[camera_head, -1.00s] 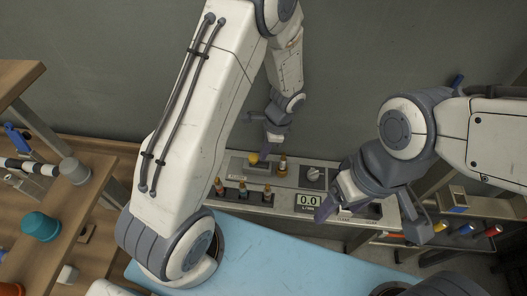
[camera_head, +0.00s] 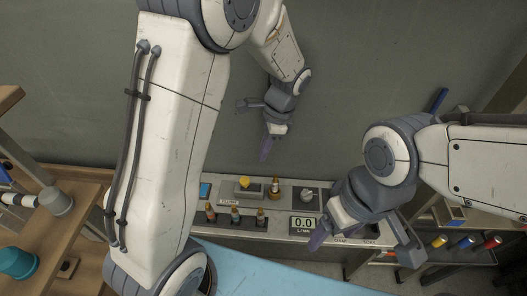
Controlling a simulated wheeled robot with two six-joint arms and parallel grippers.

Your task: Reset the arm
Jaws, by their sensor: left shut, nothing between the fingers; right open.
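My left arm rises from the lower left and bends over at the top. Its gripper (camera_head: 265,142) hangs in front of the grey wall, above and clear of the control panel (camera_head: 279,226), shut and empty. My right arm comes in from the right. Its gripper (camera_head: 365,240) is open and empty, with its fingers spread over the right part of the panel. One right finger is beside the display (camera_head: 302,225), which reads 0.0. Whether that finger touches the panel I cannot tell.
The panel carries a yellow knob (camera_head: 244,182), a grey dial (camera_head: 307,196) and several brass fittings. A wooden shelf with a teal cup (camera_head: 17,263) stands at left. A rack with coloured-tipped items (camera_head: 465,242) is at right. A blue surface (camera_head: 262,272) lies in front.

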